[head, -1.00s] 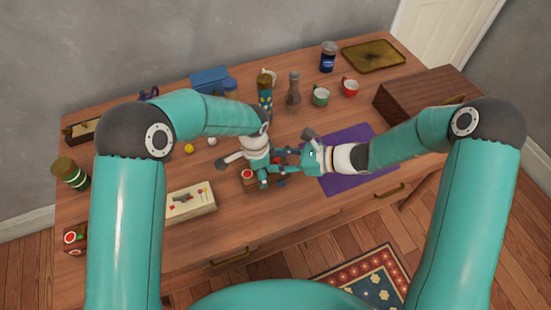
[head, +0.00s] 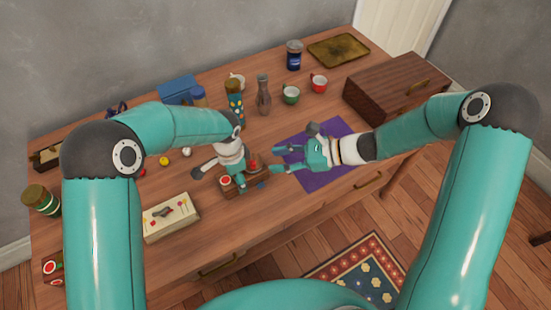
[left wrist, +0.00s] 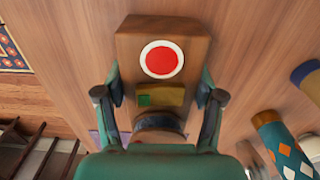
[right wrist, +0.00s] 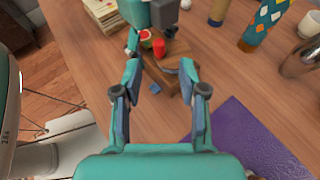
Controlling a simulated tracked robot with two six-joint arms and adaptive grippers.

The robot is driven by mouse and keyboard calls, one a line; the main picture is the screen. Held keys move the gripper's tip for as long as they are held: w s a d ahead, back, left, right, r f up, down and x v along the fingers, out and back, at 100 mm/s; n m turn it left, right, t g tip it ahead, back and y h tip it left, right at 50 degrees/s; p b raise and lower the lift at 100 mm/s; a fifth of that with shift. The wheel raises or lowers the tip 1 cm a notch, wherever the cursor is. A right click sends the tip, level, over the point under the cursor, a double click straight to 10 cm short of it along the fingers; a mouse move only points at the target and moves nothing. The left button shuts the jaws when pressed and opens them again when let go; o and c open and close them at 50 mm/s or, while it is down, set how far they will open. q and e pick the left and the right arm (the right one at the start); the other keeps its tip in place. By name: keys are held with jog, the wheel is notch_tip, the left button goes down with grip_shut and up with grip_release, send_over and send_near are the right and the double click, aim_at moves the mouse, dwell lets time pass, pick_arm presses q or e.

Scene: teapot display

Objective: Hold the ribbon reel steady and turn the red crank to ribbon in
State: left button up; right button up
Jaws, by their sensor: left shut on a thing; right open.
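The ribbon reel (head: 246,186) is a small wooden block on the table. In the left wrist view, its base (left wrist: 140,40) carries a red disc with a white ring (left wrist: 161,60), a brass plate with a green square (left wrist: 160,96) and a dark round part below. My left gripper (left wrist: 158,88) is shut on the reel, one finger on each side. A red knob (right wrist: 158,47), seemingly the crank's, stands up on the reel in the right wrist view. My right gripper (head: 276,161) is open and empty, right of the reel and apart from it.
A cream box (head: 170,219) stands to the left. A patterned cylinder (head: 235,103), a vase (head: 263,95) and cups stand behind. A wooden chest (head: 385,95) is at right. Bare tabletop lies in front.

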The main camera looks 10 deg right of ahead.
aim_at(253, 165)
jog(key=w+r+n+g+y, duration=0.4)
jog(key=r+n+g+y, duration=0.1)
jog(key=r, duration=0.2)
notch_tip(253, 165, down, 10)
jog(key=w+n+g, duration=0.1)
jog(key=n+g, duration=0.2)
jog(key=g, duration=0.1)
jog(key=shift+m+g+h, duration=0.3)
jog(key=shift+g, duration=0.1)
jog(key=x, duration=0.6)
jog(key=shift+s+a+f, duration=0.1)
jog(key=shift+s+f, duration=0.15)
jog(key=shift+f, duration=0.15)
jog(key=shift+s+a, duration=0.2)
jog(key=shift+a, duration=0.4)
grip_shut()
